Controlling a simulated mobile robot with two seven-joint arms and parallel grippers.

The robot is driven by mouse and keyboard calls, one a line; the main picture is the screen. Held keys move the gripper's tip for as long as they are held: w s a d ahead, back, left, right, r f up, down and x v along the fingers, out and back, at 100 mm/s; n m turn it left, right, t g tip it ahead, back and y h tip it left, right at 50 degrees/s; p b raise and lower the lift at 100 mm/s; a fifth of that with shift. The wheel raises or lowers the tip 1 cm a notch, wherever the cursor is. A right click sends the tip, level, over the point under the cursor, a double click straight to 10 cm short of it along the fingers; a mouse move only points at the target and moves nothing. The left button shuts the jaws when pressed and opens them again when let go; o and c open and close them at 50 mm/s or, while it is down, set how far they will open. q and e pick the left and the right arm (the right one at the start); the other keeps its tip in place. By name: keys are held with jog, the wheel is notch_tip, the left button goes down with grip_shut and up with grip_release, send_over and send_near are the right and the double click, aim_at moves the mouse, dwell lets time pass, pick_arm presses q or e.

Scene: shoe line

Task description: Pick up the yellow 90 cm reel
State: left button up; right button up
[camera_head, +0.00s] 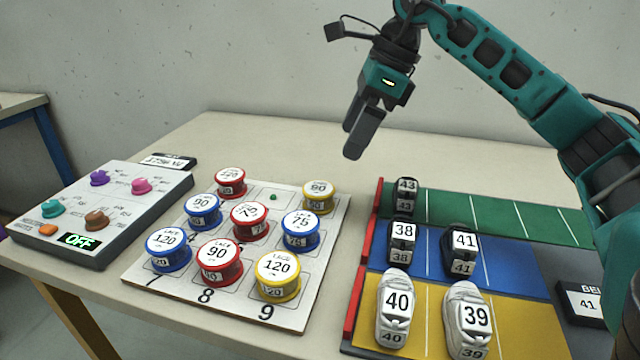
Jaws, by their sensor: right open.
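The yellow 90 reel (318,203) stands upright in the far right cell of the white numbered board (330,250), its label facing up. Another yellow reel, marked 120 (277,290), stands at the board's near right corner. My right gripper (355,140) hangs above the table, higher than the yellow 90 reel and a little to its right in the picture. Its fingers point down, open and empty, apart from the reel. My left gripper is out of view.
Red and blue reels, such as the blue 75 reel (300,240), crowd the board. The far middle cell is empty. A control box (125,225) reading OFF stands left. Shoes, such as shoe 38 (400,242), stand on coloured lanes (510,265) at right. The table behind is clear.

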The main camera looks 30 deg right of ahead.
aim_at(320, 188)
jog(key=b+x, duration=0.2)
jog(key=x, duration=0.5)
jog(key=shift+w+a+f, duration=0.25)
jog(key=shift+f, duration=0.2)
jog(key=b+x, duration=0.2)
jog(key=x, duration=0.2)
jog(key=shift+w+a+f, duration=0.1)
jog(key=shift+w+a, duration=0.15)
jog(key=shift+f, duration=0.2)
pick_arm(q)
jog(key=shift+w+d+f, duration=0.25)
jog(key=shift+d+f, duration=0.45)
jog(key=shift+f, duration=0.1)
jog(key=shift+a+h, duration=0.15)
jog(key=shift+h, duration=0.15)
pick_arm(e)
jog(key=shift+r, duration=0.1)
jog(key=c, duration=1.1)
jog(key=shift+r, duration=0.1)
